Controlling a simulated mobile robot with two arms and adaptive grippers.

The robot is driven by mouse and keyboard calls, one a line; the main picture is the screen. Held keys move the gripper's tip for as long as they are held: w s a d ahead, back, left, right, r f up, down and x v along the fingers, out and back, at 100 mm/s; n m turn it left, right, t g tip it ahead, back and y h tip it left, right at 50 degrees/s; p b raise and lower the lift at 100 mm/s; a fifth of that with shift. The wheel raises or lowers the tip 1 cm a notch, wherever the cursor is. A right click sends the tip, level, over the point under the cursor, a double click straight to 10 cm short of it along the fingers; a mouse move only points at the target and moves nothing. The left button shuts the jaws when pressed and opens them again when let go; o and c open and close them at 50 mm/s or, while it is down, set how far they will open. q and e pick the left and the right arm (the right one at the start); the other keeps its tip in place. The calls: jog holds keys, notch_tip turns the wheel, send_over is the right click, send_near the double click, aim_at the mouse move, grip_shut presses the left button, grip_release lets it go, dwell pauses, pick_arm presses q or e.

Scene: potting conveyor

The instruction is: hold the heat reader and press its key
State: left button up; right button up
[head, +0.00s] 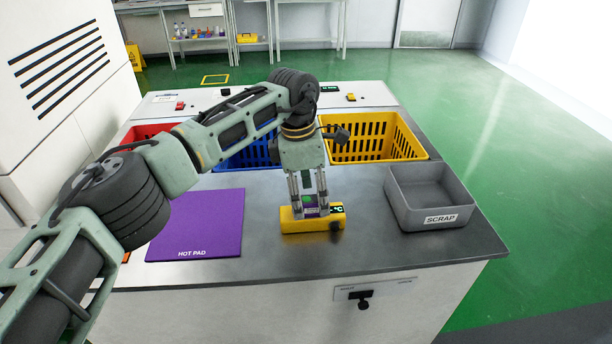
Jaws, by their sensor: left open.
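The heat reader (297,226) is a yellow block with a small dark display marked °C at its right end. It lies on the grey metal worktop, right of the purple hot pad. My left gripper (310,209) points straight down over it, with its open fingers at the reader's upper side. I cannot tell whether the fingers touch it. The gripper hides part of the reader's top, and its key cannot be made out. My right gripper is not in view.
The purple hot pad (197,246) lies flat at left. The grey scrap bin (476,211) stands at right. Behind are red (146,133), blue (236,163) and yellow (419,146) crates. Bare worktop (390,250) lies between reader and front edge.

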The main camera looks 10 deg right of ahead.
aim_at(311, 209)
pick_arm(q)
jog(key=shift+d+f, duration=0.2)
jog(key=shift+f, duration=1.1)
jog(key=shift+d+f, duration=0.15)
jog(key=shift+f, duration=1.15)
jog(key=shift+c, duration=0.4)
jog(key=c, duration=1.3)
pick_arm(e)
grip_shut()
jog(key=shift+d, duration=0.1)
